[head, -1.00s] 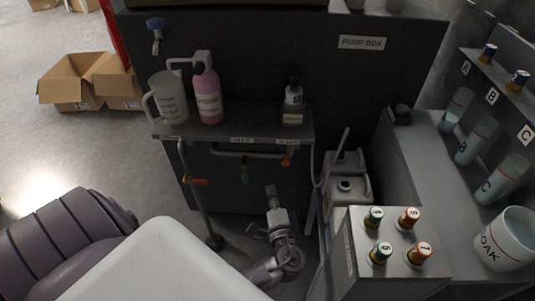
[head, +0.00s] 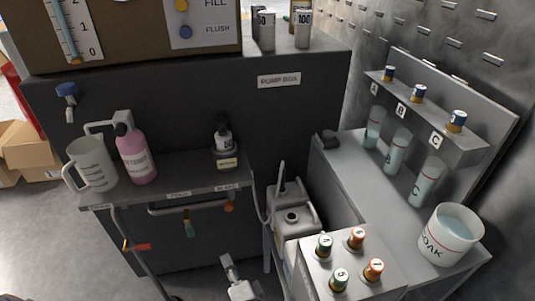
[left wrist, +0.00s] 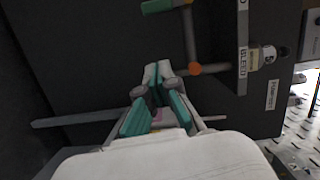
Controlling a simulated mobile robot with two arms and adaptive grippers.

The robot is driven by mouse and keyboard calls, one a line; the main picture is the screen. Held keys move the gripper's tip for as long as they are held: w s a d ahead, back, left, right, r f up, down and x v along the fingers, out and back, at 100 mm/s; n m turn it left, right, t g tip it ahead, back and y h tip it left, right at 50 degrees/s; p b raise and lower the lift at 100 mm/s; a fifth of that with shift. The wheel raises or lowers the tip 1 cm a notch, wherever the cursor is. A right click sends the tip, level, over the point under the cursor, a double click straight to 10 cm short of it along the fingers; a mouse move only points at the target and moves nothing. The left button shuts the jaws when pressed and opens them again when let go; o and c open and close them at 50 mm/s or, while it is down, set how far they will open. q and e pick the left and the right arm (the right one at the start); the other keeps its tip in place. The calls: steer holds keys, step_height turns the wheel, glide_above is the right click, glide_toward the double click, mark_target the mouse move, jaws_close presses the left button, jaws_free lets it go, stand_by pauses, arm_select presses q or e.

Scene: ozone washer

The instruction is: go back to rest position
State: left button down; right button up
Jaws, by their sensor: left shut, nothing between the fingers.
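My left gripper (head: 228,264) is at the bottom of the head view, in front of the dark cabinet and below the shelf. In the left wrist view the fingers of my left gripper (left wrist: 158,73) are together with nothing between them. It is apart from the red-orange and green valve handles under the shelf. The green handle (head: 189,229) hangs to its upper left in the head view, and the orange knob (left wrist: 195,69) shows in the left wrist view. My right gripper is in neither view.
A shelf (head: 165,198) carries a jug (head: 92,165), a pink bottle (head: 136,155) and a small dark-topped bottle (head: 224,135). Jerrycans (head: 293,222) stand right of my gripper, beside a box with capped bottles (head: 338,262). A SOAK beaker (head: 449,234) stands on the right counter.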

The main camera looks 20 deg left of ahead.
arm_select(q)
steer(key=s+a+f+n+g+h, duration=0.25)
steer(key=s+f+g+h, duration=0.3)
steer(key=f, duration=0.65)
steer(key=s+d+f+n+g+h+p, duration=0.3)
steer(key=s+d+f+g+h+p, duration=0.25)
steer(key=s+f+h+p, duration=0.55)
steer(key=s+a+y+p, duration=0.2)
steer(key=s+p, duration=0.5)
steer(key=s, duration=0.8)
steer(key=shift+s+y, duration=0.4)
steer(key=shift+y, duration=0.25)
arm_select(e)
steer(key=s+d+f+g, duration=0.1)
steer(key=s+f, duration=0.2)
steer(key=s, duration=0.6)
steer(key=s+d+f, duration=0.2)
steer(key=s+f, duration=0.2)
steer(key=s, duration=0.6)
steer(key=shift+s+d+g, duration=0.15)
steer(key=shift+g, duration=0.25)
arm_select(q)
steer(key=shift+f+m, duration=0.1)
steer(key=shift+m, duration=0.15)
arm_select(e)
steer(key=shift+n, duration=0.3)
